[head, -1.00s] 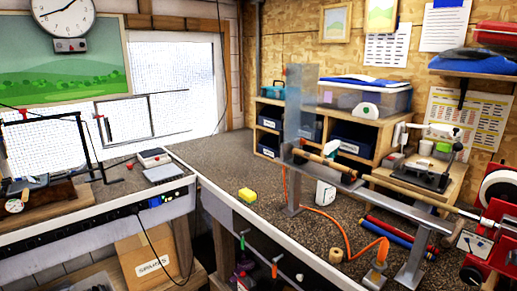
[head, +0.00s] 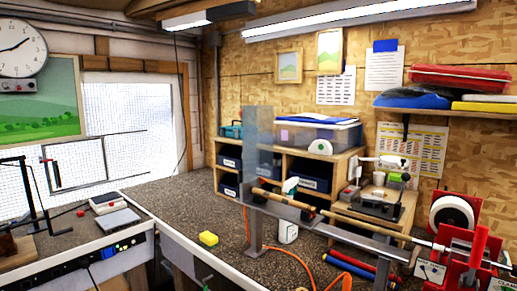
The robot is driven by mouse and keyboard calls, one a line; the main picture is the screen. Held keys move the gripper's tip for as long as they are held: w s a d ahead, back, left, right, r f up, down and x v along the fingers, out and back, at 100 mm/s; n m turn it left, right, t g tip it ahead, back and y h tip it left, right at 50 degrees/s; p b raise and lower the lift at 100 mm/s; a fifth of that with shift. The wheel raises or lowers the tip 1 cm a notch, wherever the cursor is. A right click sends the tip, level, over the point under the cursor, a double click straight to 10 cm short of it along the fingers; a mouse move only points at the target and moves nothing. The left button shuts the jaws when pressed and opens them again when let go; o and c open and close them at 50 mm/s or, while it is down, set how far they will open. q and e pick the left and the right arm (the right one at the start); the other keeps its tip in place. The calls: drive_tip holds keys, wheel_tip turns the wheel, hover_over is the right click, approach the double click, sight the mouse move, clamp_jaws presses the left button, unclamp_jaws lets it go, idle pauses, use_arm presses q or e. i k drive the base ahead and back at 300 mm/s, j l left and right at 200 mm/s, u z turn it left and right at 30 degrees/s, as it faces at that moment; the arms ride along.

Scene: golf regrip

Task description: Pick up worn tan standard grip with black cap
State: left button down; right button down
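A long tan grip (head: 285,199) lies along a raised grey metal stand (head: 345,235) on the right-hand bench, in the head view. It seems to sit on a thin shaft that runs right to a red machine (head: 470,245). A dark spot shows near its right end; I cannot make out a black cap on its left end, which is beside a clear upright panel (head: 259,140). Neither of my grippers is in view.
An orange hose (head: 290,255), red and blue tubes (head: 350,266) and a white container (head: 288,232) are around the stand. A wooden cubby (head: 322,165) with bins stands behind.

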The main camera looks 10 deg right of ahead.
sight(254, 190)
drive_tip(key=i+j+z, duration=0.1)
drive_tip(key=z, duration=0.6)
drive_tip(key=i+j+z, duration=0.1)
drive_tip(key=z, duration=0.3)
drive_tip(key=j+z, duration=0.25)
drive_tip(key=j, duration=0.2)
drive_tip(key=i+j+z, duration=0.1)
drive_tip(key=j+z, duration=0.2)
drive_tip(key=j, duration=0.15)
drive_tip(key=j+z, duration=0.25)
drive_tip(key=j, duration=1.7)
drive_tip(key=j+z, duration=0.15)
drive_tip(key=j, duration=0.95)
drive_tip(key=k, duration=0.05)
